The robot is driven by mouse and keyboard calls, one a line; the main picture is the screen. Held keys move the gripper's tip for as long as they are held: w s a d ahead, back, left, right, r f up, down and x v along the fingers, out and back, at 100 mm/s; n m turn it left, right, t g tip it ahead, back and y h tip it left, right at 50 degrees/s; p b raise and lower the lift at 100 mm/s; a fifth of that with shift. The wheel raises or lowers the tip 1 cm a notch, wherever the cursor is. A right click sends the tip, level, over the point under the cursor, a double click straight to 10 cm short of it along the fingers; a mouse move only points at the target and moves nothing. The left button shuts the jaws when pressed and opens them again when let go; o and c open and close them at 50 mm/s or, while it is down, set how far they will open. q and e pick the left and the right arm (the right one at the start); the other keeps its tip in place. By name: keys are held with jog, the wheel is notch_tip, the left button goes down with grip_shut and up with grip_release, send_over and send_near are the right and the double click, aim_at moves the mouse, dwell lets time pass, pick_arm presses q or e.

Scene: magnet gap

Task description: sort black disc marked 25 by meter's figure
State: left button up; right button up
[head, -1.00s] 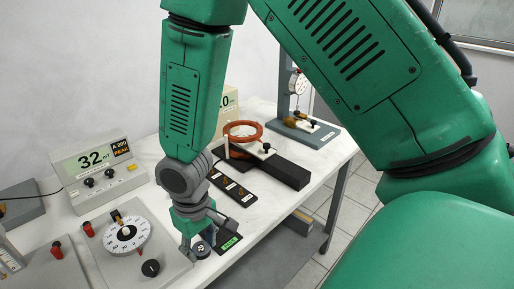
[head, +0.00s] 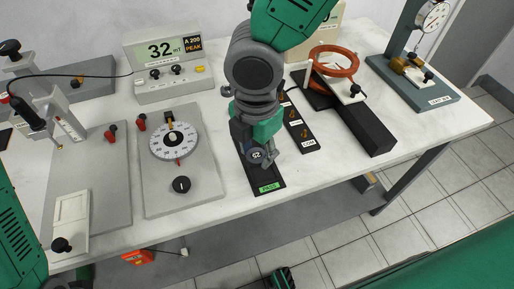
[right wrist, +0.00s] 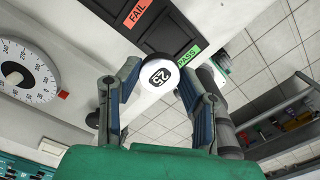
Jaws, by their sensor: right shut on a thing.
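My right gripper (head: 258,160) is shut on the black disc marked 25 (head: 257,155), whose white face carries the number. In the right wrist view the disc (right wrist: 157,76) sits between the two fingertips (right wrist: 157,88). In the head view it appears over the dark tray (head: 262,176), near the end with the green PASS label (head: 268,187). The wrist view also shows the tray's red FAIL label (right wrist: 138,12). I cannot tell whether the disc touches the tray. The meter (head: 166,58) reads 32 mT, with A 200 PEAK beside it. My left gripper is not in view.
Left of the tray stands a plate with a white dial (head: 175,140) and a black knob. A probe fixture (head: 45,115) is farther left. A black strip (head: 300,128), a block with an orange ring (head: 335,62) and a gauge stand (head: 415,75) are to the right.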

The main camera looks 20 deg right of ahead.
aim_at(264, 172)
jog(key=shift+d, duration=1.1)
jog(key=shift+d+f, duration=0.1)
jog(key=shift+d, duration=0.35)
jog(key=shift+a+p, duration=0.5)
jog(key=shift+a, duration=0.05)
jog(key=shift+a+f+b, duration=0.75)
jog(key=shift+a+f, duration=0.05)
jog(key=shift+f, duration=0.15)
jog(key=shift+d+f, duration=0.1)
jog(key=shift+f, duration=0.2)
jog(key=shift+d+f+b, duration=0.7)
jog(key=shift+d+f, duration=0.25)
jog(key=shift+f, duration=0.55)
jog(key=shift+a, duration=0.8)
jog(key=shift+d, duration=0.5)
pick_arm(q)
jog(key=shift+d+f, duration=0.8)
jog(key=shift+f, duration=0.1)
